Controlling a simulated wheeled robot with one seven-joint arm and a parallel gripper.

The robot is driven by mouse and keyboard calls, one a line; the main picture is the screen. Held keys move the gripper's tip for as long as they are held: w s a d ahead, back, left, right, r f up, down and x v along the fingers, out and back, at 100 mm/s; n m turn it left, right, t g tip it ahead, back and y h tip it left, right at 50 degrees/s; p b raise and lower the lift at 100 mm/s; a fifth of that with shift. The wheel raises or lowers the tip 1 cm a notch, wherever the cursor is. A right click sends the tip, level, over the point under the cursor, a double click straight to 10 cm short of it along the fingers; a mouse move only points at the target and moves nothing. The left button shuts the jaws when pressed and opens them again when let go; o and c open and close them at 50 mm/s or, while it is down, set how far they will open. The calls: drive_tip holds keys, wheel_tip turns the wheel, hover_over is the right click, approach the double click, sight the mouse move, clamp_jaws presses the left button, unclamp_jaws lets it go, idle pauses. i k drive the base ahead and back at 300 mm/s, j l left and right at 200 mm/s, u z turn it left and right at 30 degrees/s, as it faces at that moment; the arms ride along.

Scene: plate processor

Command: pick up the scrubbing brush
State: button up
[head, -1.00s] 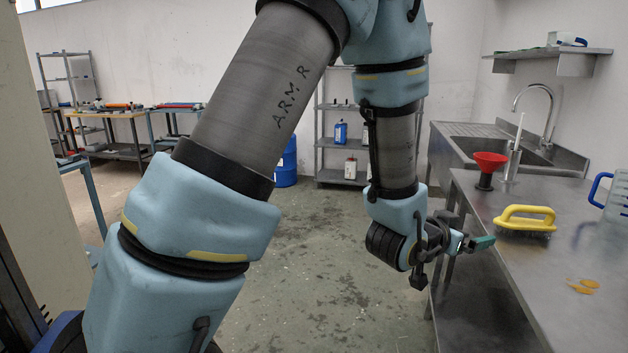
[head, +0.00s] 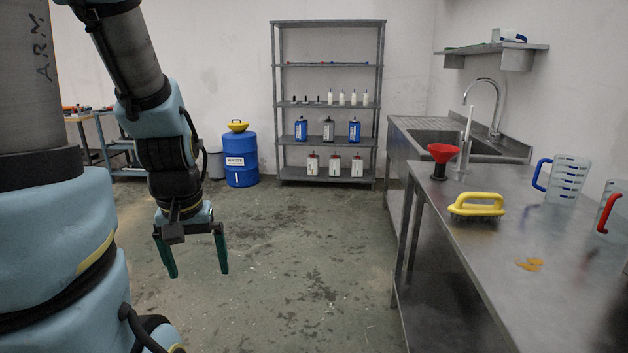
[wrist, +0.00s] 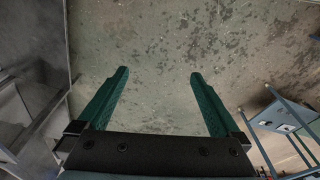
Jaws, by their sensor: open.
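The scrubbing brush (head: 477,204) has a yellow handle and dark bristles. It sits bristles down on the metal counter, near its left edge, in the head view. My gripper (head: 198,272) hangs over the open floor, well to the left of the counter and apart from the brush. Its two green fingers point down and are spread with nothing between them. In the wrist view the open fingers (wrist: 157,75) frame bare floor. The brush does not show in the wrist view.
The metal counter (head: 560,295) also bears a red funnel (head: 443,153), a jug with a blue handle (head: 567,180), a red-handled jug (head: 609,212) and an orange spill (head: 529,264). A sink lies behind. Shelves (head: 328,142) and a blue waste drum (head: 240,160) stand at the back. The middle floor is clear.

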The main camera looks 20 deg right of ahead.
sight(465, 210)
drive_tip(key=i+l+z, duration=0.55)
drive_tip(key=i, duration=0.25)
drive_tip(key=i+l+z, duration=0.25)
drive_tip(key=i, duration=0.15)
drive_tip(key=i+z, duration=0.3)
drive_tip(key=i, duration=0.15)
